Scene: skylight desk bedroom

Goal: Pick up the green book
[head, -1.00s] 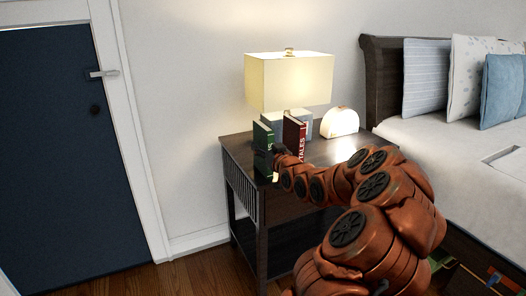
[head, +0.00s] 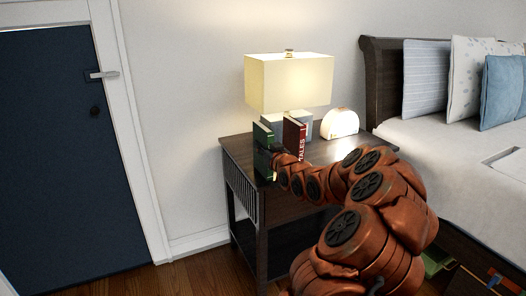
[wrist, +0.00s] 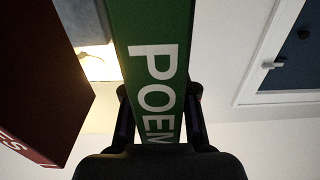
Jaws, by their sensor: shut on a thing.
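The green book (head: 263,138) stands upright at the left front of the dark nightstand (head: 236,151) in the head view. In the wrist view the green book (wrist: 154,50) fills the middle, with white letters reading "POEM" on its spine. My gripper (wrist: 160,100) has one finger on each side of the book and is shut on it. In the head view my gripper (head: 273,152) is at the book's spine, and my arm partly hides the book's lower right. Whether the book's bottom touches the nightstand is hard to tell.
A red book (head: 295,137) stands just right of the green book, apart from it; it also shows in the wrist view (wrist: 35,80). A lit lamp (head: 289,82) and a small glowing light (head: 340,122) stand behind. The bed (head: 455,135) is at the right.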

